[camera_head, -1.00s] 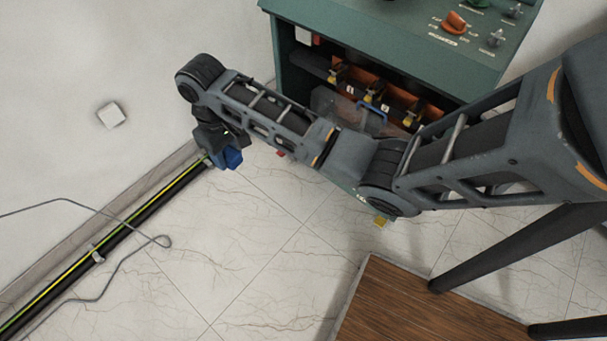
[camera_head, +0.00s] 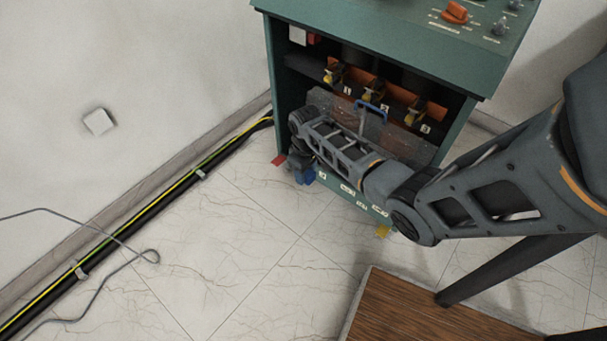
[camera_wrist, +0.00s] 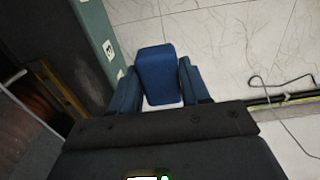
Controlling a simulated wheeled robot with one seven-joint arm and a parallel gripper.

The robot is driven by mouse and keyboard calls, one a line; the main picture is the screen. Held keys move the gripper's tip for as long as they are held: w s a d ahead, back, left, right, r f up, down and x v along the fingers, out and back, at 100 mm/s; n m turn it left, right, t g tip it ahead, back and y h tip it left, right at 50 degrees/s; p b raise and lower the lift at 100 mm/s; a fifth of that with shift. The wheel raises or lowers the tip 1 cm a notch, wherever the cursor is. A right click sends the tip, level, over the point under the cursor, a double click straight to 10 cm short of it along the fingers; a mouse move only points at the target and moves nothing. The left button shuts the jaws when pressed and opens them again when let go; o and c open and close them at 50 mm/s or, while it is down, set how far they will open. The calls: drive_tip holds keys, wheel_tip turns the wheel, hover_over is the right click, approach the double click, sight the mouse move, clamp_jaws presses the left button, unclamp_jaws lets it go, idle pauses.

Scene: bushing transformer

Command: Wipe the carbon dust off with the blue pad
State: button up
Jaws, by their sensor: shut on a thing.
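In the wrist view my gripper (camera_wrist: 157,88) is shut on the blue pad (camera_wrist: 155,70), a rounded block between the two blue fingers. In the head view the pad (camera_head: 305,177) shows small and dark blue below my wrist, at the lower left front of the green cabinet (camera_head: 400,30). I cannot tell whether it touches the cabinet or hangs in front of it. Inside the open cabinet front, several numbered bushings (camera_head: 374,92) with yellow parts stand in a row. I cannot make out carbon dust with certainty. My forearm hides part of the lower opening.
A clear panel with a blue handle (camera_head: 371,108) stands in the cabinet opening. Black and yellow-green cables (camera_head: 150,215) run along the wall. A wooden surface (camera_head: 420,315) lies at the lower right.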

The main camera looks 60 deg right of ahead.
drive_tip(key=shift+s+d+f+b, duration=0.35)
drive_tip(key=shift+d+b, duration=0.85)
drive_tip(key=shift+d, duration=0.35)
drive_tip(key=shift+s+d+f+b, duration=0.25)
drive_tip(key=shift+s+d+b, duration=0.15)
drive_tip(key=shift+d+b, duration=1)
drive_tip(key=shift+s+d+f+b, duration=0.35)
drive_tip(key=shift+d+b, duration=0.6)
drive_tip(key=shift+d, duration=0.8)
drive_tip(key=shift+s+d+f+b, duration=0.15)
drive_tip(key=shift+d+f+b, duration=0.2)
drive_tip(key=shift+d, duration=0.3)
drive_tip(key=shift+s+d+f+b, duration=0.15)
drive_tip(key=shift+d+f+b, duration=0.15)
drive_tip(key=shift+d, duration=0.35)
drive_tip(key=shift+r, duration=0.1)
drive_tip(key=shift+f+b, duration=0.3)
drive_tip(key=shift+f, duration=0.15)
drive_tip(key=shift+w, duration=0.1)
